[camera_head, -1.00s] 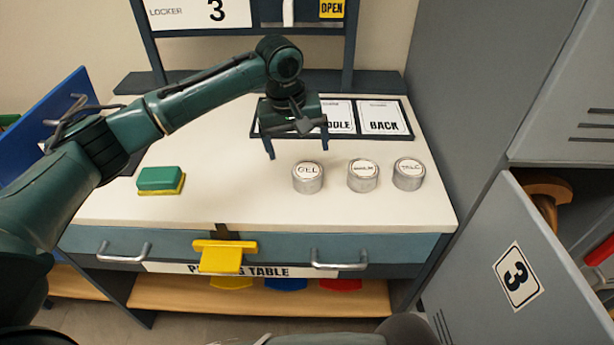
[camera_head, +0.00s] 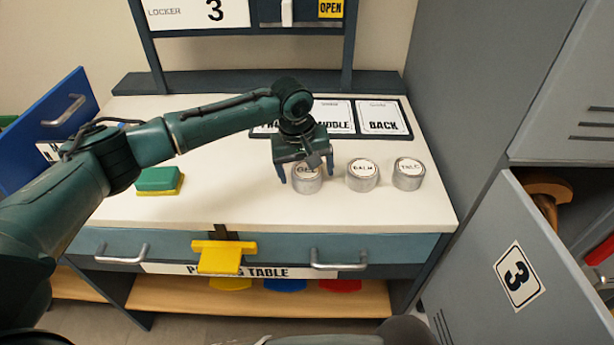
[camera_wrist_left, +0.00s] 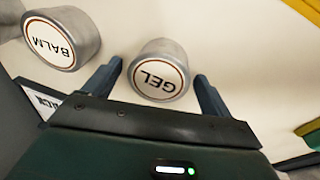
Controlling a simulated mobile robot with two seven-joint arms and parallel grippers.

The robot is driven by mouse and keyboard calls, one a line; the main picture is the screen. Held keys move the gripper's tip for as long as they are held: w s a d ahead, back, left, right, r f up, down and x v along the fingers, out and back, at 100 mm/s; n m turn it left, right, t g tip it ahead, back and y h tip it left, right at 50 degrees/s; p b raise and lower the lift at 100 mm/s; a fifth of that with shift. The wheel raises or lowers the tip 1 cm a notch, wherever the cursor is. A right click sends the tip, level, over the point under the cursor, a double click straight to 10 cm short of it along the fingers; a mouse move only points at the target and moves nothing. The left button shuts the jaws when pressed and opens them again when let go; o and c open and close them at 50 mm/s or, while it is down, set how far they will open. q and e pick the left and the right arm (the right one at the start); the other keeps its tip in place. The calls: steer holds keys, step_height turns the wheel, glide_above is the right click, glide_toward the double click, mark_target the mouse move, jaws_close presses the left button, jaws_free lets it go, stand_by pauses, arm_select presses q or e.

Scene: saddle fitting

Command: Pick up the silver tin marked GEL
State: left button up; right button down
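The silver GEL tin (camera_head: 307,182) stands upright on the white table, leftmost of a row of three tins. Its top is partly hidden by my gripper in the head view. In the left wrist view the GEL tin (camera_wrist_left: 160,72) lies between the two fingertips, with a gap on each side. My left gripper (camera_head: 306,172) is open and points down over the tin, one finger on either side; it also shows in the left wrist view (camera_wrist_left: 158,85). I cannot tell how low the fingertips are. My right gripper is not in view.
The BALM tin (camera_head: 362,176) stands close to the right of the GEL tin, and the TALC tin (camera_head: 408,174) beyond it. A green and yellow sponge (camera_head: 160,181) lies at left. A framed label board (camera_head: 384,118) is behind. An open grey locker door (camera_head: 512,265) is at right.

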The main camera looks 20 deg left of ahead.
arm_select(q)
steer(key=c, duration=1)
